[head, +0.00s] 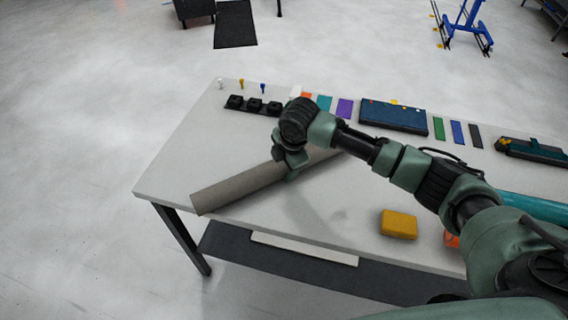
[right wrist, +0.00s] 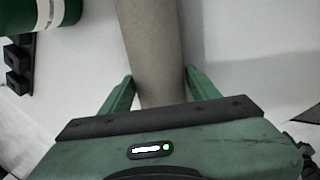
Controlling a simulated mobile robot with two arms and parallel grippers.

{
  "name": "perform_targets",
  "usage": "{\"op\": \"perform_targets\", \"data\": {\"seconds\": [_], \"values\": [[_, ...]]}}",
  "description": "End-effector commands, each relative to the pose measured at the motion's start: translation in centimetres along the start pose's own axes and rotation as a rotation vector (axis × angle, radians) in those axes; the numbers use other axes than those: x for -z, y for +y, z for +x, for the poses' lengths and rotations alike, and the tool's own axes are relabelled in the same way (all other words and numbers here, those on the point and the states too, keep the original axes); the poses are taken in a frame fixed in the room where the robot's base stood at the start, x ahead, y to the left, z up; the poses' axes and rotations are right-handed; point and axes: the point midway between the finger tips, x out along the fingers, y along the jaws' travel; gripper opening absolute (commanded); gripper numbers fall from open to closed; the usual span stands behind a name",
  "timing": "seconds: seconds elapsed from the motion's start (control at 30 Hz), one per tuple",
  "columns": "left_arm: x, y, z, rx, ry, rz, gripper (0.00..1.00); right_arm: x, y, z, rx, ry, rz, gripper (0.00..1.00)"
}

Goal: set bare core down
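The bare core is a long grey-brown tube (head: 235,188) slanting across the left part of the white table. Its near end reaches the table's front edge in the picture. My right gripper (head: 290,168) comes down on it from above, near its middle. In the right wrist view the tube (right wrist: 155,50) runs between the two green fingers of my right gripper (right wrist: 158,74), which appear to touch its sides. I cannot tell whether the tube rests on the table or is slightly above it. My left gripper is not in view.
On the white table (head: 340,215) are a yellow block (head: 398,224), an orange item (head: 451,240) partly behind my arm, a teal roll (head: 530,208), a blue case (head: 393,116), and black blocks (head: 254,104) at the back left. Bare tabletop lies in front of the tube.

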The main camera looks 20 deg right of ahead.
Motion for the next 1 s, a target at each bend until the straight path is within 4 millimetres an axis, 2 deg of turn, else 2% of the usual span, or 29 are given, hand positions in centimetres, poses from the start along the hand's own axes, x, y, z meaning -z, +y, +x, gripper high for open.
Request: {"op": "perform_targets", "data": {"seconds": [0.33, 0.47, 0.57, 0.8, 1.0], "values": [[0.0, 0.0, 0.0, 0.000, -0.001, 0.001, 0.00, 0.0, 0.0, -0.1, 0.000, 0.000, 0.000, 0.77], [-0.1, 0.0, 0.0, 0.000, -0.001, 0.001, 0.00, 0.0, 0.1, -0.8, -0.003, 0.001, -0.001, 0.77], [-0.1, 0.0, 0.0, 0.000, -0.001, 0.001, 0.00, 0.0, 0.2, -2.4, -0.004, 0.001, -0.002, 0.77], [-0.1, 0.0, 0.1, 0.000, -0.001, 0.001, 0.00, 0.0, 0.2, -7.6, -0.004, 0.001, -0.001, 0.77], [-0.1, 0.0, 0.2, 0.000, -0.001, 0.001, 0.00, 0.0, 0.2, -10.8, -0.002, 0.000, 0.001, 0.77]]}}
